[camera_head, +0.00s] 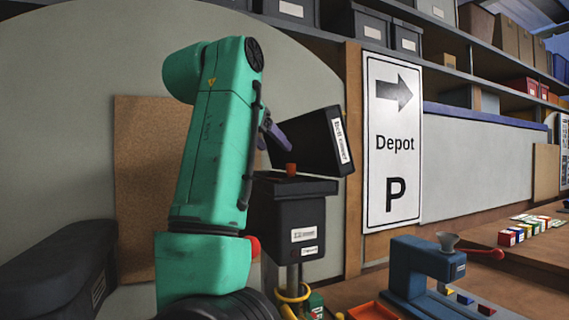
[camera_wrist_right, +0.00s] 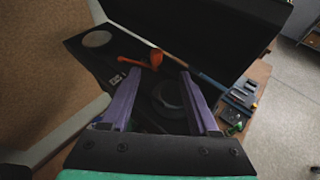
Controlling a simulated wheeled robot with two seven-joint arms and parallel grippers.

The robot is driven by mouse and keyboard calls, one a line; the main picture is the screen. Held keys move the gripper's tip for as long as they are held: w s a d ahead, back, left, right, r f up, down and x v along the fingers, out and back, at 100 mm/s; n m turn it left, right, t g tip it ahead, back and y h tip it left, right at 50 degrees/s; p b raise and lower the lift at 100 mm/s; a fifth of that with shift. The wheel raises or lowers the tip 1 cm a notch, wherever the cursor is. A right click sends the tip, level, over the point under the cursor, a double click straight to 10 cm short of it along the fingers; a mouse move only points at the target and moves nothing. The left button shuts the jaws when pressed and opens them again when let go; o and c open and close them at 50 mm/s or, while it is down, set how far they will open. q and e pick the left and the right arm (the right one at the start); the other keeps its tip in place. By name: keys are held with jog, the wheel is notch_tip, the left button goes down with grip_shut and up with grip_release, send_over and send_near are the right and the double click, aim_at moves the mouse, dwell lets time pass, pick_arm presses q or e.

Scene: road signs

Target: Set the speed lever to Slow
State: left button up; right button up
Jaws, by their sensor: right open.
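An orange lever (camera_wrist_right: 135,63) with a round end shows in the right wrist view, on a dark surface just beyond my fingertips. In the head view, a small orange piece (camera_head: 291,170) stands on top of a black box (camera_head: 300,225); it looks like the same lever. My right gripper (camera_head: 268,130) has purple fingers, close to the black box's tilted upper part (camera_head: 305,142). In the right wrist view the gripper (camera_wrist_right: 160,80) is open and empty, its fingers apart from the lever. Speed markings cannot be read. My left gripper is not in view.
A dark panel (camera_wrist_right: 200,35) rises beyond the lever. A dark round part (camera_wrist_right: 170,95) lies between the fingers. A Depot sign (camera_head: 393,145) stands behind.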

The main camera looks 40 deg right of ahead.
jog(key=x, duration=0.5)
jog(key=shift+w+d+f, duration=0.1)
jog(key=x, duration=0.2)
jog(key=w+p+x, duration=0.1)
jog(key=x, duration=0.2)
jog(key=shift+f, duration=0.15)
jog(key=shift+d+f, duration=0.1)
jog(key=shift+d, duration=0.2)
jog(key=shift+s, duration=0.15)
jog(key=shift+a, duration=0.1)
grip_shut()
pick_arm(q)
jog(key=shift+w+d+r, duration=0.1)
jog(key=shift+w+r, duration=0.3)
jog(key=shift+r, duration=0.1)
